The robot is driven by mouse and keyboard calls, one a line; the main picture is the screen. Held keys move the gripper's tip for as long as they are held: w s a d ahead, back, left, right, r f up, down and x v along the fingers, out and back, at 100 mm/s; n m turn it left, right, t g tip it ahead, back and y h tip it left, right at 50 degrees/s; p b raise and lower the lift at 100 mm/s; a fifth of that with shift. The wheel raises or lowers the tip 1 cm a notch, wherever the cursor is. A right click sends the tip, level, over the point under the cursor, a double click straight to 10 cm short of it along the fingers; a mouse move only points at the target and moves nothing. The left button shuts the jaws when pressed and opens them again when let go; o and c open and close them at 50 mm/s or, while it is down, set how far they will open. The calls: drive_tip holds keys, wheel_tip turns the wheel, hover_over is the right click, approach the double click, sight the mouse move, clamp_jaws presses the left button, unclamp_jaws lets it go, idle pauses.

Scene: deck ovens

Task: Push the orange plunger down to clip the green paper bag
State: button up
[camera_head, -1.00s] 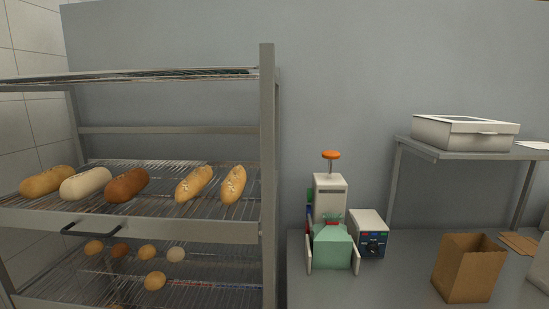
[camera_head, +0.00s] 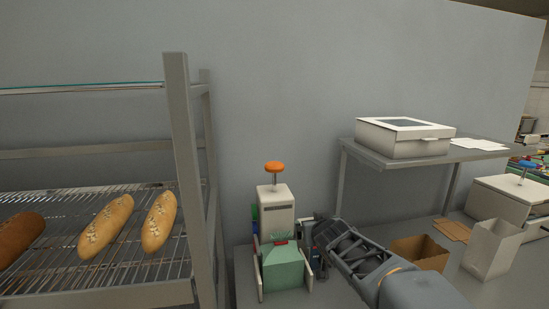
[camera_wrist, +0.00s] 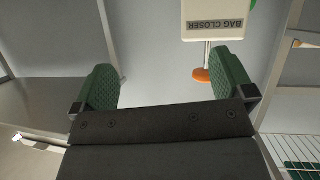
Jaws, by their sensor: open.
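The orange plunger (camera_head: 274,167) stands raised on a thin rod above the white bag closer (camera_head: 276,208). The green paper bag (camera_head: 284,268) sits upright at the closer's front, between white side guides, with something red at its top. My gripper (camera_head: 312,236) is just right of the closer, lower than the plunger. In the wrist view my gripper (camera_wrist: 166,85) is open and empty, with green pads apart. There the closer (camera_wrist: 213,18) appears upside down, and the orange plunger (camera_wrist: 201,75) shows beside one pad, with no clear contact.
A bread rack (camera_head: 182,160) stands close on the left. To the right, a raised shelf (camera_head: 400,156) carries a white box (camera_head: 403,137). Below it are a brown paper bag (camera_head: 420,252), partly behind my arm, and a white bag (camera_head: 490,248). The space above the plunger is clear.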

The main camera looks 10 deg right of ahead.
drive_tip(key=w+r+n+t+y+p, duration=0.35)
drive_tip(key=w+r+y, duration=0.25)
drive_tip(key=w+r, duration=0.25)
drive_tip(key=n+y+p, duration=0.2)
drive_tip(key=y+p, duration=0.1)
drive_tip(key=p, duration=0.2)
hover_over(276, 192)
drive_tip(key=shift+r, duration=0.3)
drive_tip(key=c, duration=1.3)
drive_tip(key=shift+o, duration=0.2)
wheel_tip(276, 192, down, 7)
drive_tip(key=b, duration=0.4)
drive_tip(key=shift+s+r+b, duration=0.1)
drive_tip(key=shift+r+b, duration=0.05)
drive_tip(key=shift+b, duration=0.2)
drive_tip(key=o, duration=1.3)
drive_tip(key=shift+c, duration=0.2)
drive_tip(key=shift+r, duration=0.15)
